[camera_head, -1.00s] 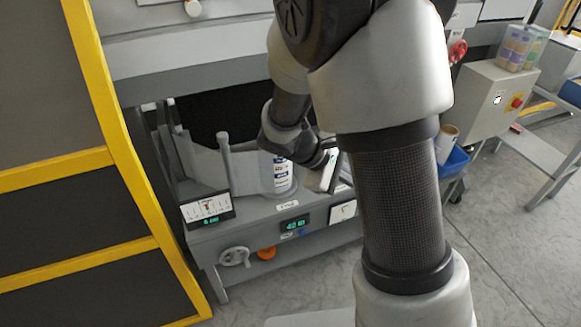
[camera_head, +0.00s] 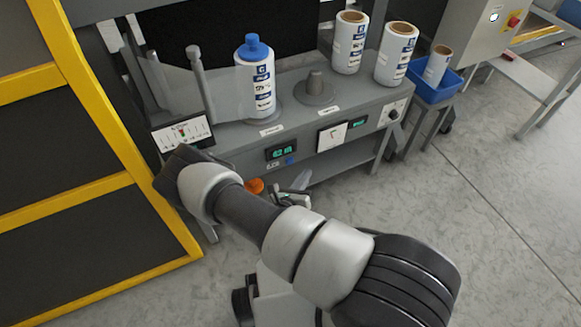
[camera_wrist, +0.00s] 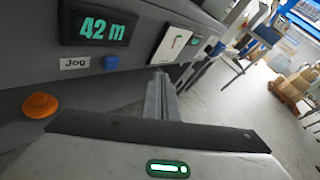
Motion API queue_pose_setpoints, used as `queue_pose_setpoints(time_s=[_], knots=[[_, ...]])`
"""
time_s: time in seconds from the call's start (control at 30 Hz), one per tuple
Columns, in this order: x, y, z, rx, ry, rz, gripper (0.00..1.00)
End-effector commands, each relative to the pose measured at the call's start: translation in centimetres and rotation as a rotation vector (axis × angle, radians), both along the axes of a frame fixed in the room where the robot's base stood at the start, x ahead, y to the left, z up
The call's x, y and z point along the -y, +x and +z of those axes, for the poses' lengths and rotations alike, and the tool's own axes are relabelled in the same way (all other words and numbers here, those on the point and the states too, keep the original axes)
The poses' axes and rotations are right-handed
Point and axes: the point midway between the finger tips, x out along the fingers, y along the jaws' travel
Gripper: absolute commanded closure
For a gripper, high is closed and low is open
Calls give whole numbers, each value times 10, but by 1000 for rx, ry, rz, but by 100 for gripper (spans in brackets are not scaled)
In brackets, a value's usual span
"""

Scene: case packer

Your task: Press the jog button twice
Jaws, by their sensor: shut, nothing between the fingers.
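The jog button is a small blue button (camera_head: 291,160) on the front of the grey machine, below a lit green display (camera_head: 281,151). In the wrist view the blue button (camera_wrist: 112,62) sits right of a white "Jog" label (camera_wrist: 75,63), under the display reading "42 m" (camera_wrist: 98,30). My gripper (camera_head: 303,182) is low in front of the panel, below the button. In the wrist view my gripper (camera_wrist: 160,82) has its fingers together and empty, right of and below the button, with a gap between; the exact distance is unclear.
A yellow-framed guard (camera_head: 139,185) is at left. The floor at right is open.

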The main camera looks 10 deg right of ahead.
Motion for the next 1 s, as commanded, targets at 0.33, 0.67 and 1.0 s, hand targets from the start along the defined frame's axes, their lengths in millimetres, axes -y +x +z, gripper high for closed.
queue_pose_setpoints(time_s=[0.33,0.67,1.0], knots=[[-4,-16,-61,-101,-87,168,100],[-3,-16,-61,-102,-86,167,100],[-11,14,-64,-97,-84,165,100]])
